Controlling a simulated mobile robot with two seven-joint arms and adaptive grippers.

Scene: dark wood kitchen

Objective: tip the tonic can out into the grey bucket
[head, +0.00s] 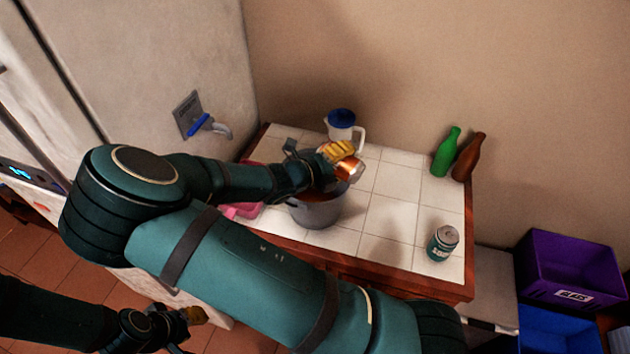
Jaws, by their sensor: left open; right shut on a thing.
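The grey bucket (316,213) stands on the white tiled counter, with a brownish patch showing inside its mouth. My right gripper (340,152) is shut on an orange and silver can (351,170), held tilted over the bucket's rim. The gripper and arm hide part of the can and the bucket, and I cannot read the can's label. A teal can (441,244) with a silver top stands upright near the counter's right front. My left gripper (196,315) is open and empty, low at the left, off the counter's front.
A white jug with a blue lid (341,124) stands behind the bucket. A pink item (243,210) is left of it. A green bottle (446,153) and brown bottle (468,158) stand at the back right. Purple (569,270) and blue (556,330) crates lie beyond.

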